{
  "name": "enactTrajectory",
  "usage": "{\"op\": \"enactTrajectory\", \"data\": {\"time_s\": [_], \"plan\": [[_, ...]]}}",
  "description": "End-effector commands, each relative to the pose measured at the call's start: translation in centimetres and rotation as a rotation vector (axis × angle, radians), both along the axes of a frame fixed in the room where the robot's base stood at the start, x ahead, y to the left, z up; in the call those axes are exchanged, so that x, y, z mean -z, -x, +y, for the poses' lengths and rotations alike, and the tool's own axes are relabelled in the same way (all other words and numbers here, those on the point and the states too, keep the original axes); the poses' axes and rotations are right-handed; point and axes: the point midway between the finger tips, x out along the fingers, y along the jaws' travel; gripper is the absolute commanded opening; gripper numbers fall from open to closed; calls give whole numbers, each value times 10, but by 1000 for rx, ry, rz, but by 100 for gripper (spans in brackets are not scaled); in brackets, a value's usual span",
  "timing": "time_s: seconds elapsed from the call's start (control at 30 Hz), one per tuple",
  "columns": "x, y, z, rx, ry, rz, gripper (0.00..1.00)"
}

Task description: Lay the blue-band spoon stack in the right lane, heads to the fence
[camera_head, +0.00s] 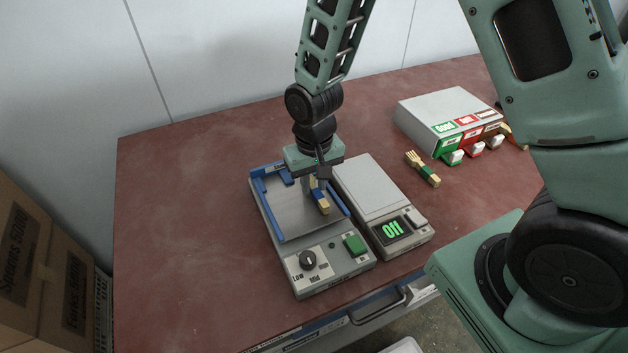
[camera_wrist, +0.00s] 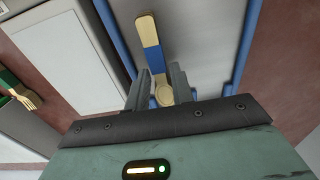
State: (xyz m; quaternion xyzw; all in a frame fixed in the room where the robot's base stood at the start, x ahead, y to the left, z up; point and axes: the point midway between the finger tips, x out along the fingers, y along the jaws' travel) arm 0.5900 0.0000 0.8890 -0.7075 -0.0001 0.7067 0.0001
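The blue-band spoon stack (camera_head: 322,203) is on the grey press plate (camera_head: 290,212), near the plate's right blue rail (camera_head: 338,203). Its pale handle end points toward the front controls. In the wrist view the blue band (camera_wrist: 152,60) and handle show beyond the fingertips, and the round head (camera_wrist: 164,95) shows between the fingers, toward the fence side. The blue fence (camera_head: 267,171) runs along the plate's back. My gripper (camera_head: 312,187) points down over the plate. In the wrist view its fingers (camera_wrist: 160,80) stand apart, with a gap beside the spoons.
A scale (camera_head: 370,185) with a green lit display stands close on the right. A green-band fork bundle (camera_head: 424,170) lies beyond it, before a grey box (camera_head: 440,112) with coloured labels. The press front has a knob (camera_head: 307,260) and green button (camera_head: 355,244). The table's left is clear.

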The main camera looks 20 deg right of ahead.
Motion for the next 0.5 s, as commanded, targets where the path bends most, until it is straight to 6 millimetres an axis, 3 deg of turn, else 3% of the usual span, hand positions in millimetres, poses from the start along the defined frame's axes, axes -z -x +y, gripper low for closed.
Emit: {"op": "enactTrajectory", "data": {"time_s": [0.3, 0.5], "plan": [[-1, 0, 0, 0, 0, 0, 35], [-17, -1, 0, 0, -1, -4, 35]]}}
